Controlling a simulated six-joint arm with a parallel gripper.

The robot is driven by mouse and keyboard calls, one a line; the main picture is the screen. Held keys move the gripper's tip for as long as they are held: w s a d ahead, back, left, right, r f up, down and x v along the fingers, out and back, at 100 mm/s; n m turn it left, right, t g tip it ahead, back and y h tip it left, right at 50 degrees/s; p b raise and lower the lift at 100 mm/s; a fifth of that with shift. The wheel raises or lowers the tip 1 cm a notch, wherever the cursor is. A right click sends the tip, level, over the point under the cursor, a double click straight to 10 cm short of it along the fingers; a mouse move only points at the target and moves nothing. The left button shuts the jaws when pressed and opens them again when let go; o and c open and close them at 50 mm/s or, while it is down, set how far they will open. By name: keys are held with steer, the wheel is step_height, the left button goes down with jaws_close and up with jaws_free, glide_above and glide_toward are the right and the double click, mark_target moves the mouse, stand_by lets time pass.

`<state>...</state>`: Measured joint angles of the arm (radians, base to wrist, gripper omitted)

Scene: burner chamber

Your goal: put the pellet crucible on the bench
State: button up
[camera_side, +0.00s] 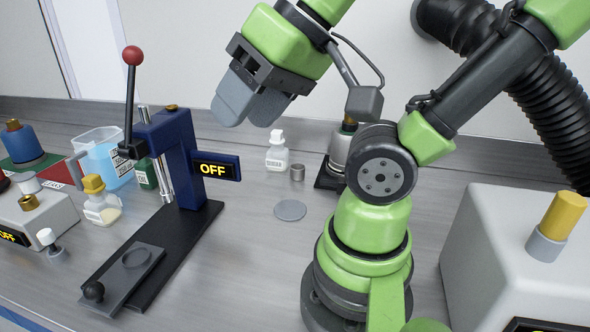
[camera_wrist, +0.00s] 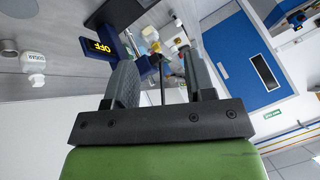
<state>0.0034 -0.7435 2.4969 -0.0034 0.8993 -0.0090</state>
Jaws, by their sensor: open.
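My gripper (camera_side: 247,110) is open and empty, raised well above the bench. In the wrist view my gripper (camera_wrist: 160,75) has its fingers apart with nothing between them.
A beaker of blue liquid (camera_side: 97,160) and a yellow-capped bottle (camera_side: 101,205) are farther left. A light grey box (camera_side: 490,250) is at right. The bench around the disc is clear.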

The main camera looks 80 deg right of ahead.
steer(key=w+d+f+n+g+h, duration=0.1)
steer(key=w+d+n+g+h, duration=0.2)
steer(key=w+d, duration=0.45)
steer(key=n+g+h, duration=0.3)
steer(key=n+g, duration=0.3)
steer(key=n, duration=0.8)
glide_toward(298, 168)
steer(key=f, duration=0.1)
steer(key=s+f, duration=0.1)
steer(key=f, duration=0.1)
steer(key=shift+s+a+f, duration=0.1)
steer(key=shift+x, duration=2.75)
steer(key=shift+c, duration=0.5)
